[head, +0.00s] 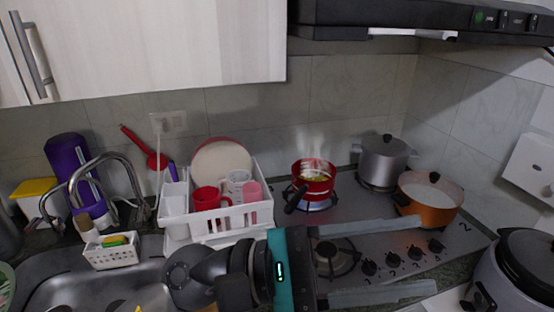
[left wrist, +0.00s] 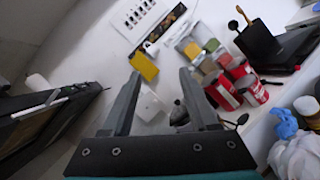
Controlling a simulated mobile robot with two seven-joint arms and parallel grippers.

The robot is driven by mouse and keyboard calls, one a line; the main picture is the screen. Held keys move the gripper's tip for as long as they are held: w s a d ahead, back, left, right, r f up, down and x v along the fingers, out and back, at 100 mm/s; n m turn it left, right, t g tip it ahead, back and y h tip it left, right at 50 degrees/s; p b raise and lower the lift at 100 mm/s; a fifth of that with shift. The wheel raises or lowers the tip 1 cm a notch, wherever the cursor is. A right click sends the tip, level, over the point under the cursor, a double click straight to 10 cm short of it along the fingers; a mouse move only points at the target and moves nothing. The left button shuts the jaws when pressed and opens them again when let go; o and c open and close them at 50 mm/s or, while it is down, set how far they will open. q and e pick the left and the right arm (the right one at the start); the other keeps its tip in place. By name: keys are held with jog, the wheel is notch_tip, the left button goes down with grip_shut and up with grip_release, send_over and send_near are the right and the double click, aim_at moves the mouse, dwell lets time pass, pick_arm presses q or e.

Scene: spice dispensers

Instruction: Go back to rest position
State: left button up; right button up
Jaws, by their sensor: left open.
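My left gripper (head: 428,254) reaches in from the bottom middle of the head view, in front of the stove. Its two grey fingers are spread wide apart, point right, and hold nothing. In the left wrist view the same open gripper (left wrist: 160,73) shows, with a white surface and several containers beyond its fingers. A yellow container (left wrist: 144,62) lies past the left finger, and red cans (left wrist: 222,95) stand to the right. My right gripper is not in view.
The stove (head: 345,262) carries a steaming red pot (head: 313,178), a grey lidded pot (head: 384,160) and an orange pot (head: 430,200). A white dish rack (head: 232,219) stands left of the stove, by the sink (head: 50,277). A lidded cooker (head: 520,270) is at right.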

pick_arm(q)
jog(key=w+a+r+n+t+y, duration=0.1)
jog(key=w+a+n+t+y, duration=0.4)
jog(key=n+t, duration=0.85)
jog(key=w+a+r+n+t+y, duration=0.15)
jog(key=w+a+n+t, duration=0.6)
jog(key=n, duration=1.05)
jog(key=a+f+n+g+y, duration=0.2)
jog(key=a+f+n+y, duration=0.45)
jog(key=f+n, duration=0.35)
jog(key=a+f+n+g+y, duration=0.3)
jog(key=a+f+n+y, duration=0.3)
jog(key=f+n+y, duration=0.35)
jog(key=s+a+f+n+g+h, duration=0.2)
jog(key=s+f+n+g, duration=0.85)
jog(key=s+f, duration=0.65)
notch_tip(320, 180, down, 26)
jog(key=s+g+b, duration=0.2)
jog(key=s+b, duration=0.1)
jog(key=b, duration=0.1)
jog(key=s+a+f+b, duration=0.3)
jog(key=s+f+b, duration=0.1)
jog(key=s+f, duration=1.1)
notch_tip(320, 180, down, 3)
jog(key=shift+s+r+g, duration=0.2)
jog(key=shift+g, duration=0.15)
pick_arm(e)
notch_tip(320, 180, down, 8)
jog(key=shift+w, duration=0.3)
